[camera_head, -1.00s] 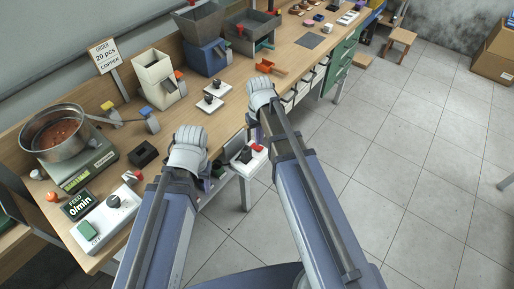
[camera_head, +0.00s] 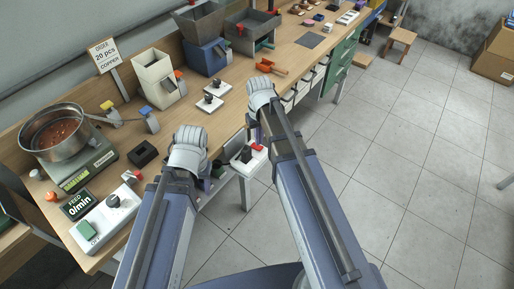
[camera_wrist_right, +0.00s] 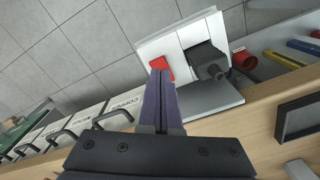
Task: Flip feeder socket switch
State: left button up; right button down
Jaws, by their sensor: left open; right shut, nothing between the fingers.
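The feeder socket is a white box (camera_head: 243,166) at the bench's front edge in the head view. It carries a red switch (camera_head: 257,148) and a black plug. In the right wrist view the white plate (camera_wrist_right: 150,48), the red switch (camera_wrist_right: 162,68) and the black plug (camera_wrist_right: 204,61) show larger. My right gripper (camera_wrist_right: 158,74) is shut and empty, its fingertips at the lower edge of the red switch. Contact cannot be told. My left gripper (camera_head: 214,172) is open beside the bench edge, mostly hidden behind its wrist.
A vibratory bowl feeder (camera_head: 56,134), a display reading 0/min (camera_head: 77,204) and a control box (camera_head: 108,218) stand on the bench at left. Labelled drawers (camera_wrist_right: 82,122) lie left of the fingers in the wrist view. The tiled floor (camera_head: 400,170) is clear.

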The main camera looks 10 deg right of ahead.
aim_at(259, 147)
pick_arm(q)
jog(key=shift+f+b, duration=1.1)
pick_arm(e)
jog(key=shift+f, duration=1.15)
jog(key=shift+r, duration=0.1)
notch_tip(259, 147, up, 7)
jog(key=p, duration=0.7)
pick_arm(q)
notch_tip(259, 147, up, 7)
